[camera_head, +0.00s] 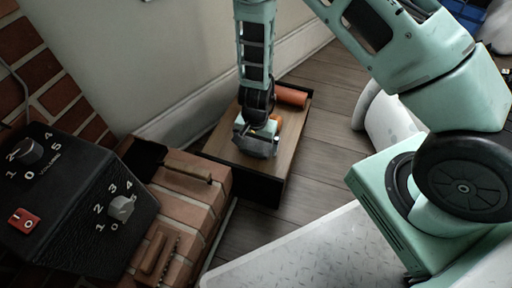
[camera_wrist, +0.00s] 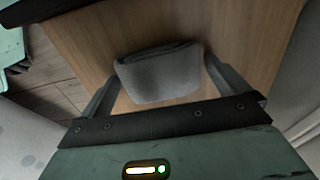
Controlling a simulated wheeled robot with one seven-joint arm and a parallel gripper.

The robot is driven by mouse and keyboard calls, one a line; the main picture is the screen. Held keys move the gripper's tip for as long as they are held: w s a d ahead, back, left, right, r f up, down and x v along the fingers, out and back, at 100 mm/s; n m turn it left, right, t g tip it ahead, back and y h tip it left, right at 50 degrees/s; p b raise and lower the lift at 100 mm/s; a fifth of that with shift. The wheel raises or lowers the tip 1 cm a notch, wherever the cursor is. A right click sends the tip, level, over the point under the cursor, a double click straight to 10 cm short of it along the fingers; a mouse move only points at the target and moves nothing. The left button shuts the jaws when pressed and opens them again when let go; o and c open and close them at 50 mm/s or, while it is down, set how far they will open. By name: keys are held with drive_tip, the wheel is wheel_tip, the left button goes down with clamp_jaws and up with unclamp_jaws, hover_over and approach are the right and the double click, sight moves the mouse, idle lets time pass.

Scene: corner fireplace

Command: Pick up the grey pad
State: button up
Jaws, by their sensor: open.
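The grey pad (camera_wrist: 160,76) lies on a wooden board with a dark edge (camera_wrist: 85,38) in the wrist view. It looks like a soft, rounded block with a darker far edge. My gripper (camera_wrist: 158,82) is open, with one finger on each side of the pad. I cannot tell whether the fingers touch it. In the head view my gripper (camera_head: 256,143) points down over the middle of the board (camera_head: 225,148), and it hides most or all of the pad there.
An orange-red cylinder (camera_head: 291,95) lies at the board's far end. A brick ledge (camera_head: 200,205) with a brush (camera_head: 187,171) and a black box with knobs (camera_head: 75,195) stand to the left. The wall (camera_head: 175,60) is close behind.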

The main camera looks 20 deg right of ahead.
sight(256, 143)
drive_tip(key=c, duration=0.8)
drive_tip(key=shift+r, duration=0.1)
wheel_tip(256, 143, up, 10)
drive_tip(key=p, duration=0.6)
drive_tip(key=shift+p, duration=0.3)
